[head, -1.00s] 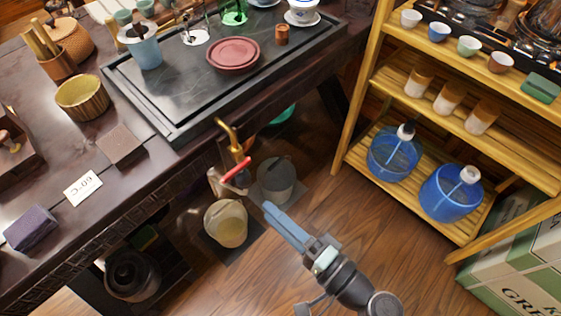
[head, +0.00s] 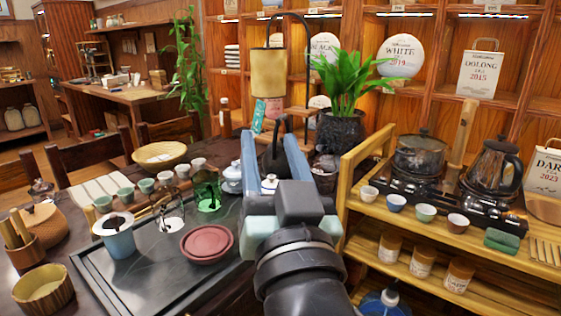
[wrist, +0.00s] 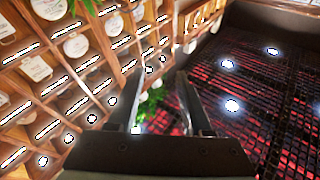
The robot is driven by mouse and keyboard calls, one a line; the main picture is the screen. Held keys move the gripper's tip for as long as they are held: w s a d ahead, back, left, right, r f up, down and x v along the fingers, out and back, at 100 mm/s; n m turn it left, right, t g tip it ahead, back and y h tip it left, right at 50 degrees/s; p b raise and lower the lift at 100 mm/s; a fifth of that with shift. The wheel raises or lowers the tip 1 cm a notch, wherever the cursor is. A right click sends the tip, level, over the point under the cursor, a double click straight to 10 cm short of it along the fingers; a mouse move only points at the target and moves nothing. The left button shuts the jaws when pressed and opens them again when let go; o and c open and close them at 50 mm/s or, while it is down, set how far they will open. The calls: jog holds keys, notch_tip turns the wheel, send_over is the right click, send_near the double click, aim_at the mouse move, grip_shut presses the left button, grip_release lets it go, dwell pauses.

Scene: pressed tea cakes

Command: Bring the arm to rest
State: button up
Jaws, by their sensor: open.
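My gripper (head: 264,152) is open and empty, raised in front of my body in the head view. Its two blue fingers point up and away, over the right end of the dark tea tray (head: 135,290) as seen in the picture. In the wrist view my gripper (wrist: 157,100) shows two dark fingers spread apart with nothing between them. Beyond the fingers are the wall shelves (wrist: 60,75) and a dark ceiling with reddish slats (wrist: 240,85). The gripper hides part of the tray's right side and what stands behind it.
A potted plant (head: 338,90) and a hanging lamp (head: 268,72) stand behind the gripper. A wooden rack (head: 360,200) with cups and kettles is close on the right. A red round dish (head: 207,243) and a blue cup (head: 117,238) are on the tray.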

jog(key=s+r+t+h, duration=0.25)
jog(key=s+r, duration=0.35)
jog(key=r, duration=0.3)
jog(key=s+r+t+h, duration=0.2)
jog(key=s+r+t, duration=0.2)
jog(key=s+r, duration=0.3)
notch_tip(320, 180, up, 26)
jog(key=w+p, duration=0.2)
jog(key=p, duration=2.5)
jog(key=shift+d+r, duration=0.15)
jog(key=shift+d, duration=0.3)
jog(key=shift+w+g, duration=0.1)
jog(key=shift+g, duration=0.15)
